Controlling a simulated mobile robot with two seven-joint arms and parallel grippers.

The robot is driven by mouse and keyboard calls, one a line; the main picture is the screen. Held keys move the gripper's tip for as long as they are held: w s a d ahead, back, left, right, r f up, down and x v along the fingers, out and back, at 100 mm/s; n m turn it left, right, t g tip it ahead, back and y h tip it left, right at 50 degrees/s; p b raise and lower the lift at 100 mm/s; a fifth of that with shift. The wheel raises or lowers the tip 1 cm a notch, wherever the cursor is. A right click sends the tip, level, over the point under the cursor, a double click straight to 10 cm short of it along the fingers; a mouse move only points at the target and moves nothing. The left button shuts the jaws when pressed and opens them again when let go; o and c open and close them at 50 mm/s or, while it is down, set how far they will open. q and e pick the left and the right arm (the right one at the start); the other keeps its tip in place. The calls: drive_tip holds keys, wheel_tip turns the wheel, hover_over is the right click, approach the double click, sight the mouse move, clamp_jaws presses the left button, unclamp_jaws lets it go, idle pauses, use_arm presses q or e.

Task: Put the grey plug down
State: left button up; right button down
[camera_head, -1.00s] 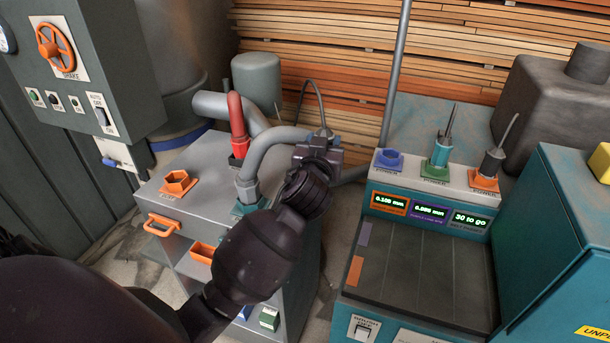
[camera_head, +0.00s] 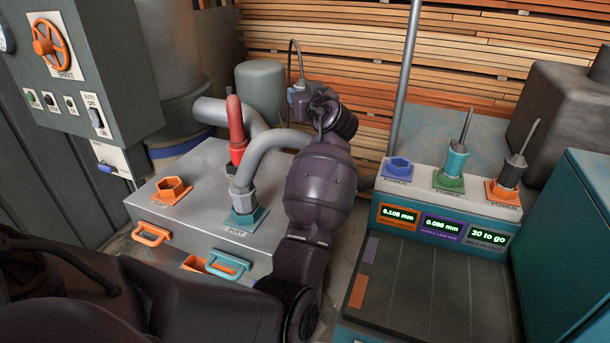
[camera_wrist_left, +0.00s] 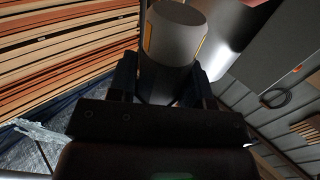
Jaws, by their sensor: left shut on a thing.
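My left gripper (camera_head: 303,97) is shut on the grey plug, above and behind the grey cabinet's right rear, in front of the stacked boards. In the left wrist view the grey plug (camera_wrist_left: 172,38) is a grey cylinder with orange marks on its sides, between the two dark fingers (camera_wrist_left: 160,85). In the head view the plug is mostly hidden by the gripper; a thin dark cable (camera_head: 291,52) arcs up from it. It is held in the air, apart from any surface I can see. My right gripper is not in view.
The grey cabinet (camera_head: 205,215) carries an orange socket (camera_head: 173,189), a red plug (camera_head: 236,125) and a grey hose (camera_head: 258,150) in a teal dust socket. The teal console has an empty blue power socket (camera_head: 398,167), a teal plug (camera_head: 455,160) and a dark plug (camera_head: 512,172).

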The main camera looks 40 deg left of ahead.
use_arm(q)
wheel_tip(320, 180, down, 18)
drive_tip(key=b, duration=0.3)
drive_tip(key=shift+f, duration=0.55)
drive_tip(key=shift+r, duration=0.1)
drive_tip(key=shift+f, duration=0.3)
drive_tip(key=o, duration=1)
drive_tip(key=shift+r, duration=0.1)
